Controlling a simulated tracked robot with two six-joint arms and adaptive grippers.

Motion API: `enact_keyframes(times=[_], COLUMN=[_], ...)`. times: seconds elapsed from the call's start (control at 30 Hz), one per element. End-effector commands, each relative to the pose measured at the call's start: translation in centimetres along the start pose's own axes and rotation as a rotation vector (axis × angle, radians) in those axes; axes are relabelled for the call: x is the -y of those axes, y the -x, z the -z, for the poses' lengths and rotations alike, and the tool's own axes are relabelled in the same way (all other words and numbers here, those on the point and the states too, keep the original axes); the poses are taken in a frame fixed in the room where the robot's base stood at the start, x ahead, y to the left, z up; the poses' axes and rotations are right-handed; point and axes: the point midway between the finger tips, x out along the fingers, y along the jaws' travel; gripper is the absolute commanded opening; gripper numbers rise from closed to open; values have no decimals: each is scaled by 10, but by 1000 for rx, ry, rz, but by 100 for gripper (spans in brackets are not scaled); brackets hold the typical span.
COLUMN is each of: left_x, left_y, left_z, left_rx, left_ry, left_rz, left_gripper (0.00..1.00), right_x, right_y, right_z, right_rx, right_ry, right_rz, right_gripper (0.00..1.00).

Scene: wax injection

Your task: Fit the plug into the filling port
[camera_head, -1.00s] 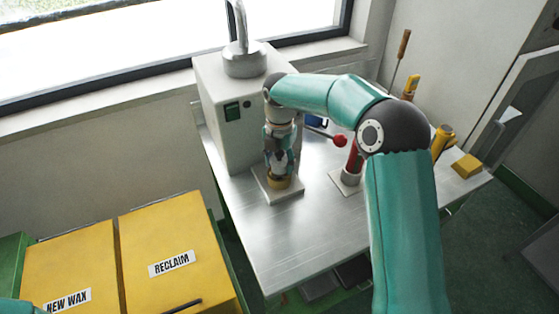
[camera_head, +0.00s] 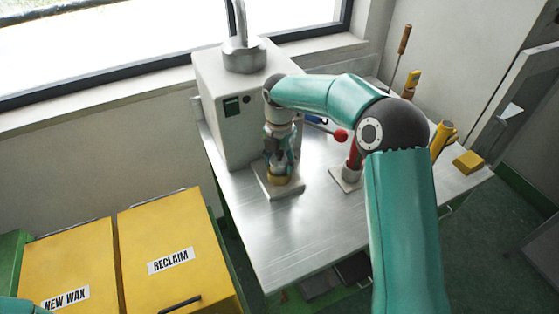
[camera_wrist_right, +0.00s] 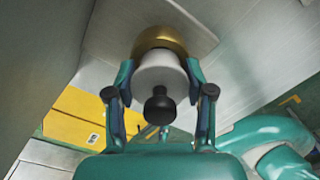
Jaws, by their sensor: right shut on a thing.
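The plug (camera_wrist_right: 160,74) is a pale cylinder with a black knob (camera_wrist_right: 159,105) facing the right wrist camera. My right gripper (camera_wrist_right: 158,73) is shut on it, one finger on each side. A brass ring (camera_wrist_right: 160,40), which looks like the filling port, shows directly beyond the plug. In the head view the brass ring (camera_head: 279,179) sits on a light base plate (camera_head: 288,191), with my right gripper (camera_head: 279,168) pointing down just above it. The plug is mostly hidden there by the fingers. I cannot tell how deep the plug sits in the ring. My left gripper is out of view.
A grey machine box (camera_head: 225,125) stands close behind and left of the gripper. Yellow bins (camera_head: 175,235) are at lower left. The front of the metal table (camera_head: 285,245) is clear.

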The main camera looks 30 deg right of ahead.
Motion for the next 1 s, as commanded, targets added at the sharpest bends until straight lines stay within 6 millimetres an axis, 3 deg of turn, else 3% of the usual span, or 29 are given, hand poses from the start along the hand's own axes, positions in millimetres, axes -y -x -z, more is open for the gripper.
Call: enact_keyframes(times=[0.07, 0.1, 0.27, 0.67, 0.83, 1.0], left_x=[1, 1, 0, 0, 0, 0], left_y=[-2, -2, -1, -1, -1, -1], left_z=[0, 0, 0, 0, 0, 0], left_rx=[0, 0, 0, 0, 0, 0], left_ry=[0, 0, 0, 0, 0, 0], left_rz=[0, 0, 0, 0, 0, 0], left_gripper=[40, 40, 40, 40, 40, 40], right_x=[0, 0, 0, 0, -1, -2], right_y=[-3, -3, -2, 1, 20, 53], right_z=[0, 0, 0, 0, -1, -1], right_rx=[0, 0, 0, 1, 3, 3], right_ry=[0, 0, 0, 0, 0, 0], right_rz=[0, 0, 0, -1, -3, -5], right_gripper=[18, 55, 81, 82, 82, 82])
